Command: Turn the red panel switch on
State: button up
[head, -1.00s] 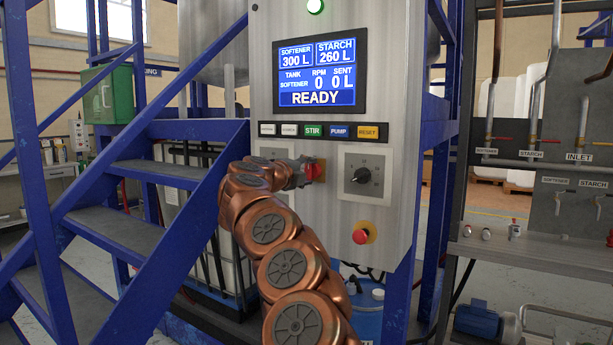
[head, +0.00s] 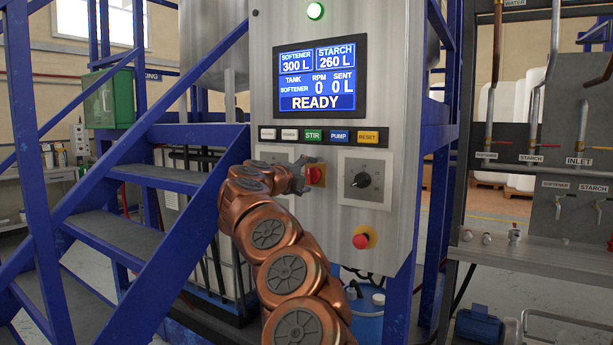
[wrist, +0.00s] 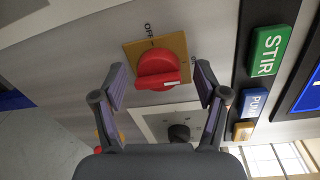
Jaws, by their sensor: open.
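The red panel switch (head: 316,174) is a red rotary knob on a yellow plate on the grey control panel. In the wrist view the red knob (wrist: 157,68) shows between my fingers, with a white mark on its lower-right end. The yellow plate (wrist: 178,44) has OFF printed above it and a partly hidden label at its right. My gripper (wrist: 159,70) is open, one finger on each side of the knob, with visible gaps. In the head view my gripper (head: 302,174) is just left of the switch and partly covers its plate.
A black dial (head: 361,180) is right of the switch, with a red stop button (head: 360,241) below it. A row of labelled buttons (head: 313,135) and a display reading READY (head: 320,76) are above. Blue stairs (head: 170,178) stand close at left.

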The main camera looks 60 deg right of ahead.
jog(key=a+r, duration=0.1)
jog(key=a, duration=1.1)
jog(key=shift+s, duration=0.3)
dwell(0.3)
